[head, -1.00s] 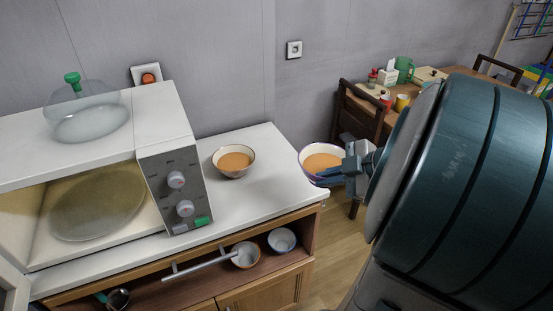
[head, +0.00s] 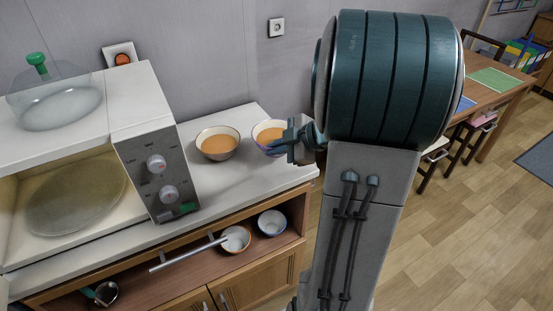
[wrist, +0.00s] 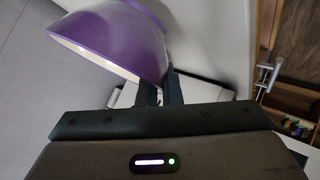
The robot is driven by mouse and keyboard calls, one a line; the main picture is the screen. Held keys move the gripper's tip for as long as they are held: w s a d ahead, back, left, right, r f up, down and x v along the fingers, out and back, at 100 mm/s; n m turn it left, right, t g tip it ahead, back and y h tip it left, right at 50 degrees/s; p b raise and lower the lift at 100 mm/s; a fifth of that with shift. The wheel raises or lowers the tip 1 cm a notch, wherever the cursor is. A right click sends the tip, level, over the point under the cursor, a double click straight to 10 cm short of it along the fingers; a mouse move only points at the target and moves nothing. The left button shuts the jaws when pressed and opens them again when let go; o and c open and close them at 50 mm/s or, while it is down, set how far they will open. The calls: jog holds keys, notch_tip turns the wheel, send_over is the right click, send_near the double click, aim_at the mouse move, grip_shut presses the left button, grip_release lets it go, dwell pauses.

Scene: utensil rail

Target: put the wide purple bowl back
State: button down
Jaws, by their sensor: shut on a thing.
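The fingertips are partly hidden by the bowl.
A similar bowl (head: 217,145) stands on the counter beside the microwave (head: 160,175), whose inside is open to view. A glass lid (head: 60,100) lies on top. Two smaller bowls (head: 235,240) (head: 271,223) sit on the shelf below, near a metal bar handle (head: 190,254).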

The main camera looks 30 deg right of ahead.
jog(key=shift+f+b, duration=0.35)
jog(key=shift+f, duration=1.35)
jog(key=shift+f, duration=0.1)
jog(key=c, duration=1.6)
grip_release()
